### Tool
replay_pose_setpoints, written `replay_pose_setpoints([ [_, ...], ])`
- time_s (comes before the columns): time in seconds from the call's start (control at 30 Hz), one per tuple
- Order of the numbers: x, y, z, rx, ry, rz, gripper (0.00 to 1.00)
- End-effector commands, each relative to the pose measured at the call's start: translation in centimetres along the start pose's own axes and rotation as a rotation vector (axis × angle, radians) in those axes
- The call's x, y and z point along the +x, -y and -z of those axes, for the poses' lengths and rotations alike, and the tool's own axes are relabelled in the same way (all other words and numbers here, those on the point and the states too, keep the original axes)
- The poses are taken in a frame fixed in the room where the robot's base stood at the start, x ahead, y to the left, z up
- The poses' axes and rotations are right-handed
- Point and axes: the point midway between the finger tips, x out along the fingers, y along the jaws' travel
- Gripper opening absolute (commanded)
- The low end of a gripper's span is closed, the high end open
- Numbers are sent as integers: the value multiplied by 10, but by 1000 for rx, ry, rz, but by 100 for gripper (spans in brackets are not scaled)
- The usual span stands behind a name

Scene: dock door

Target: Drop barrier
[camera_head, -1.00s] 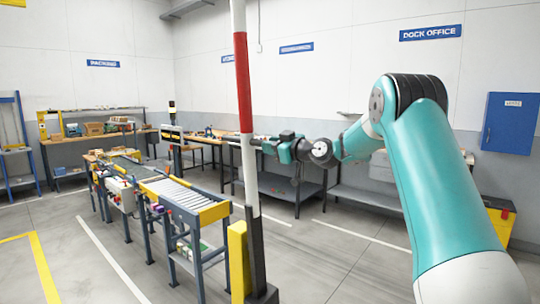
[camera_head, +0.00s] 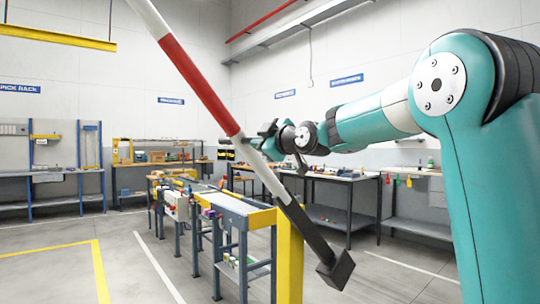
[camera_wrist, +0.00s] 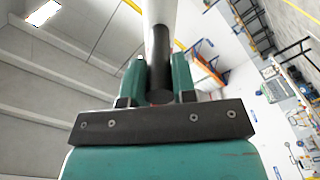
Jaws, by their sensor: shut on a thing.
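The barrier (camera_head: 200,85) is a long pole banded white and red, with a dark lower end and a block-shaped counterweight (camera_head: 336,269). It leans up to the left and crosses the top of a yellow post (camera_head: 290,262). My gripper (camera_head: 265,138) is at the pole near the lower end of the red band. In the wrist view, the green fingers (camera_wrist: 160,80) are closed around a dark cylindrical part, with the white pole (camera_wrist: 158,15) running up beyond it. The barrier's upper tip is out of the head view.
A roller conveyor (camera_head: 235,205) stands behind and left of the post. Workbenches (camera_head: 330,180) line the back wall. A blue-framed bench (camera_head: 55,175) is at far left. The floor left of the conveyor, with yellow and white lines, is clear.

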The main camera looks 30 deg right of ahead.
Motion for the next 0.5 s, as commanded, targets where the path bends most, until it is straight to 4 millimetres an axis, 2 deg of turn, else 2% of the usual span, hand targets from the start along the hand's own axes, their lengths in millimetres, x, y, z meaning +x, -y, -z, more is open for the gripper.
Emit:
replay_pose_setpoints([
  [0.03, -1, 24, -7, -31, -2, -3, 0],
  [0.27, -4, 82, -9, -181, 10, -8, 0],
  [0.5, -3, 151, -16, -346, 13, -7, 0],
])
